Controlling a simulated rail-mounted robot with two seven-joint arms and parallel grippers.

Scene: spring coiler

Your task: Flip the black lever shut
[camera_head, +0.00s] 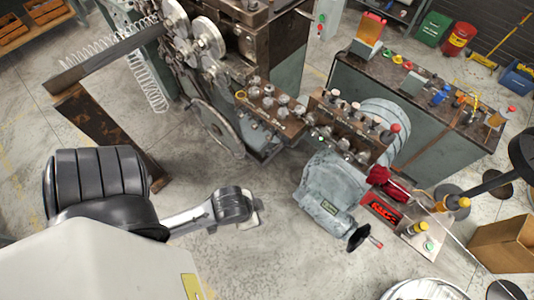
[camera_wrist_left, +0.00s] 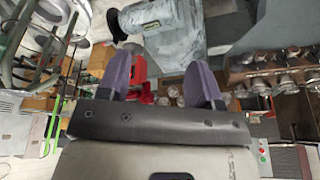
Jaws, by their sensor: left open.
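I cannot tell for certain which part is the black lever. A black crank wheel (camera_head: 359,238) with a red grip sits at the front of the grey motor housing (camera_head: 330,192) in the head view. A lever with a red knob (camera_head: 394,128) stands on the block behind it. My left gripper (camera_wrist_left: 160,82) is open and empty, its two purple fingers apart, in the left wrist view. In the head view its wrist is left of the motor housing, clear of it, and the fingers are mostly hidden. My right gripper is in neither view.
The spring coiler (camera_head: 240,60) stands at the back centre. A green bench (camera_head: 425,100) with tools stands back right. Open concrete floor lies between my left arm and the machine.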

